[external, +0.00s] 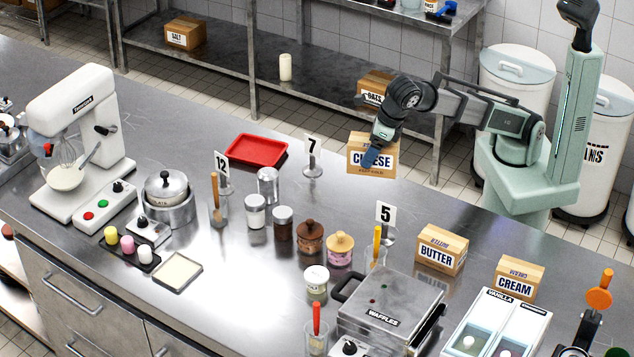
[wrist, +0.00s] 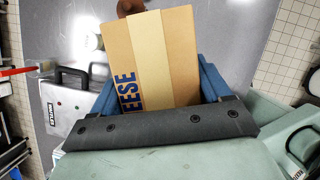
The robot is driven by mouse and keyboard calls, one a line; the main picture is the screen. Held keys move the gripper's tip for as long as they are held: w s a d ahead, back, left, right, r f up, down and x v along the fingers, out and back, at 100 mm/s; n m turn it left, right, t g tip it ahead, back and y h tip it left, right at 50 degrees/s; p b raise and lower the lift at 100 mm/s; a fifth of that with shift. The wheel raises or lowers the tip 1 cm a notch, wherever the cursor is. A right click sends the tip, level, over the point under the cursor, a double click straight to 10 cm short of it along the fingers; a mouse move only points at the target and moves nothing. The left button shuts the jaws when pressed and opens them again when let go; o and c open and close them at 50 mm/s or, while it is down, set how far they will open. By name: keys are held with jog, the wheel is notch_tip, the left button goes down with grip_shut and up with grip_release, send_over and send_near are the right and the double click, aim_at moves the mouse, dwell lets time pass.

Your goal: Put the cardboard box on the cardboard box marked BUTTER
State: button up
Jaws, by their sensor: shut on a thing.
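The cardboard box marked CHEESE (external: 372,158) is held in my gripper (external: 374,152) above the back edge of the counter in the external view. In the wrist view the same box (wrist: 170,60) fills the space between the two blue fingers of my gripper (wrist: 162,85). The gripper is shut on it. The cardboard box marked BUTTER (external: 441,252) stands on the counter at the right, lower in the picture than the held box and apart from it. Its top looks bare. The BUTTER box cannot be made out in the wrist view.
A box marked CREAM (external: 519,280) stands right of BUTTER. A number 5 sign (external: 386,216) stands close left of it, and a waffle maker (external: 390,305) in front. A number 7 sign (external: 312,150) and red tray (external: 257,150) are left of the held box.

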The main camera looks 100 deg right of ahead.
jog(key=s+a+n+y, duration=0.2)
jog(key=s+a+n, duration=0.3)
jog(key=s+a, duration=1.1)
send_over(442, 239)
jog(key=shift+t, duration=0.3)
jog(key=shift+f, duration=7.55)
jog(key=shift+f, duration=0.15)
jog(key=o, duration=1.5)
jog(key=shift+c, duration=0.2)
jog(key=v, duration=1.2)
jog(key=shift+a, duration=0.15)
